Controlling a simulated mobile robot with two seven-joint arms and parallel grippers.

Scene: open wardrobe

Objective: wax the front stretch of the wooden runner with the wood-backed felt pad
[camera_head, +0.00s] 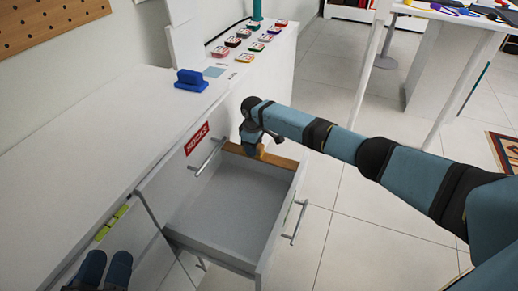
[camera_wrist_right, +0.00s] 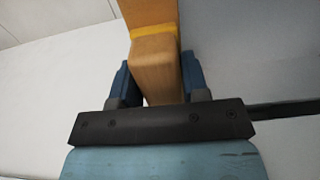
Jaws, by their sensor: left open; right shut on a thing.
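The wood-backed felt pad (camera_wrist_right: 156,72) is a light wooden block with a yellow edge, seen in the right wrist view. My right gripper (camera_head: 255,146) is shut on it, with one blue finger on each side of the block. The wooden runner (camera_head: 281,160) is the orange-brown strip along the far side of the open drawer; it also shows in the right wrist view (camera_wrist_right: 149,11), just beyond the yellow edge. The pad appears to meet the runner, but contact is not certain. My left gripper (camera_head: 103,270) is open and empty at the bottom left, over the cabinet front.
The open white drawer (camera_head: 225,205) is empty and has a metal handle. A red-labelled panel (camera_head: 196,138) stands beside it. A blue object (camera_head: 190,80) and several small coloured items (camera_head: 250,40) rest on the cabinet top.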

